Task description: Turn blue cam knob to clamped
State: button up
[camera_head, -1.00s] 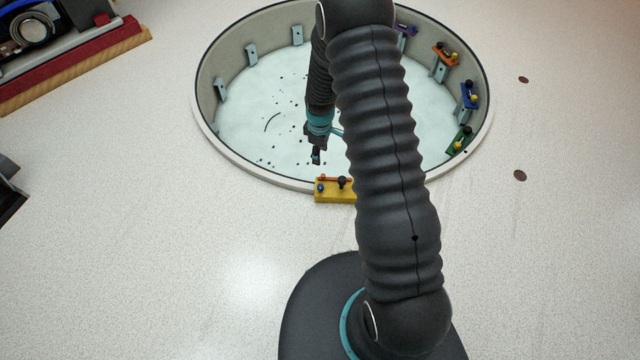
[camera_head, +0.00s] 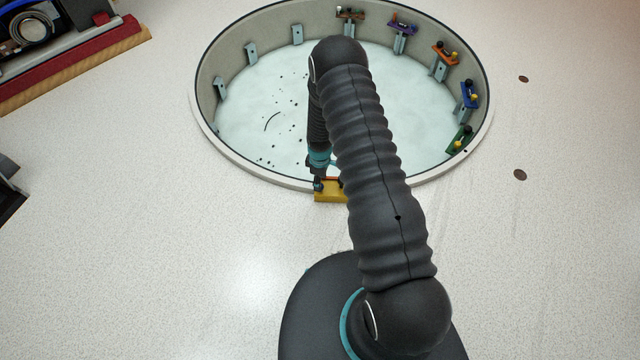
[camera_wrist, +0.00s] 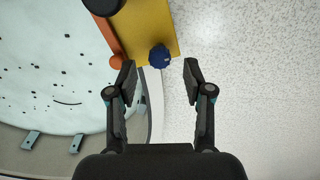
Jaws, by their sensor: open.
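The blue cam knob (camera_wrist: 160,56) sits on a yellow block (camera_wrist: 150,22) at the pit's near rim. In the wrist view it lies just beyond and between the tips of my open gripper (camera_wrist: 160,82), with nothing held. An orange bar (camera_wrist: 109,38) runs along the block's edge, and a dark round knob (camera_wrist: 103,3) is at the top. In the head view the yellow block (camera_head: 331,195) shows beside my gripper (camera_head: 318,186); the blue knob is hidden there. I cannot tell whether the fingers touch the knob or how high they are above it.
A round pit (camera_head: 198,115) with a pale floor has grey brackets on its left wall. Green (camera_head: 459,139), blue (camera_head: 468,95), orange (camera_head: 446,53) and purple (camera_head: 402,27) fixtures line its right wall. The speckled floor around the block is clear.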

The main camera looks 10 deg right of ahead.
jog(key=shift+f, duration=1.4)
grip_shut()
